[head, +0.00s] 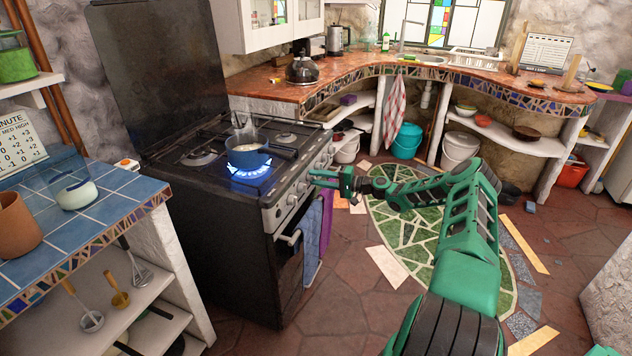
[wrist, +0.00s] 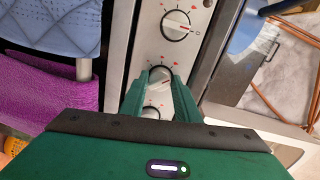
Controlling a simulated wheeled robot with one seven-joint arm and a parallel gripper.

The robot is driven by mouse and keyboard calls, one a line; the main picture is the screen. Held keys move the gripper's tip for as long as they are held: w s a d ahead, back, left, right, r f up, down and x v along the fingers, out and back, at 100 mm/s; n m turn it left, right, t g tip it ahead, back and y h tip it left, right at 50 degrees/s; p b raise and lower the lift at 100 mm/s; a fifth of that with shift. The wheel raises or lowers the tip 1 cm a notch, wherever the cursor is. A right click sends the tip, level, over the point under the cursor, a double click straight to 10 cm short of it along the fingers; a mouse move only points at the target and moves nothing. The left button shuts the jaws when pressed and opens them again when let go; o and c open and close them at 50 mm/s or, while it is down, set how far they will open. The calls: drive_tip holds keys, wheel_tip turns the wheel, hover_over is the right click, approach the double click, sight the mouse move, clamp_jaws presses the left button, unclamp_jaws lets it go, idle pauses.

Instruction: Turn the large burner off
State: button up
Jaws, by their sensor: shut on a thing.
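The stove (head: 215,215) stands left of centre in the head view, with a row of knobs along its front panel. The front burner (head: 250,170) burns with a blue flame under a blue pot (head: 246,150). My gripper (head: 313,178) is at the front panel, reaching in from the right. In the wrist view my gripper (wrist: 160,84) is shut on a stove knob (wrist: 161,73), one finger on each side. Another knob (wrist: 175,25) with a pointer and red marks is above it. A further knob (wrist: 152,113) shows partly between the fingers.
A blue towel (head: 312,240) and a purple towel (head: 327,215) hang from the oven handle (head: 291,237). A blue-tiled counter (head: 110,205) is to the left. A black kettle (head: 303,70) stands on the curved counter. The floor around the green rug (head: 395,230) is mostly open.

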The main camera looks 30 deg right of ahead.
drive_tip(key=shift+w+d+f+m+y, duration=0.1)
drive_tip(key=shift+d+m+y, duration=0.05)
drive_tip(key=shift+m, duration=1.7)
drive_tip(key=shift+d+m+y, duration=0.15)
drive_tip(key=shift+m, duration=1.7)
drive_tip(key=o, duration=0.9)
drive_tip(key=shift+c, duration=0.2)
drive_tip(key=shift+o, duration=0.8)
drive_tip(key=shift+a, duration=0.1)
drive_tip(key=v, duration=1.1)
drive_tip(key=shift+w, duration=0.15)
